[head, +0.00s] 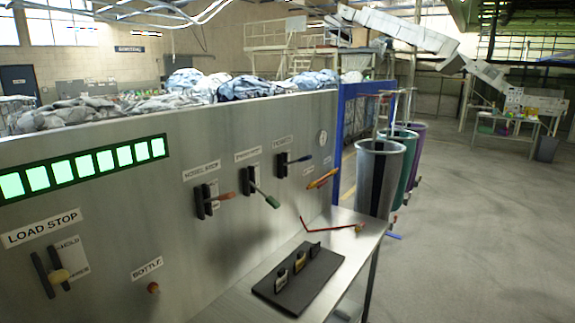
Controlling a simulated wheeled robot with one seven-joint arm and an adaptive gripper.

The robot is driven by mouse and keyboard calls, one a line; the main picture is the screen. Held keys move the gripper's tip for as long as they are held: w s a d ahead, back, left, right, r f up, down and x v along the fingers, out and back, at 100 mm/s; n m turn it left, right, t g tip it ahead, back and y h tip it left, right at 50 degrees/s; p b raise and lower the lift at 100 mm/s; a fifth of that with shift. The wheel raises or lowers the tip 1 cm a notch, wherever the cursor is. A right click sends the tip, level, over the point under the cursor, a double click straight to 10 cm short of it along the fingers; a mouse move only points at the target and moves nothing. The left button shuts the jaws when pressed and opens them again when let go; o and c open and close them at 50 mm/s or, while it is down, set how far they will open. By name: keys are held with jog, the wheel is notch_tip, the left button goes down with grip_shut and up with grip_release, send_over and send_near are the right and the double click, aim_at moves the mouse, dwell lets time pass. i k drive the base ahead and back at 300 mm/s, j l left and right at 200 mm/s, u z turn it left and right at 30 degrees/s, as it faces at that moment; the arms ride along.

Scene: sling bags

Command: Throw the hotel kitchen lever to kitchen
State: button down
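Several levers stick out of the grey metal panel (120,220). A red-handled lever (224,195) sits under a small label, with a green-handled lever (270,201) to its right, angled down. Farther right is a dark blue-handled lever (299,160), sticking out to the right. A yellow-knobbed lever (60,275) is at lower left under a "LOAD STOP" sign (42,229). The small labels over the red, green and blue levers are too blurred to read surely, so I cannot tell which lever is the hotel kitchen one. My gripper is not in view.
A shelf (345,232) juts out below the panel, bearing a black board (300,280) with small upright pieces and a thin red bent rod (330,229). An orange-yellow handle (322,179) projects above it. Tall bins (378,175) stand beyond. Open floor (480,230) lies right.

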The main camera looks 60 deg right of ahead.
aim_at(307, 158)
jog(key=k+l+z, duration=0.15)
jog(key=z, duration=0.3)
jog(key=k+l+z, duration=0.25)
jog(key=z, duration=1)
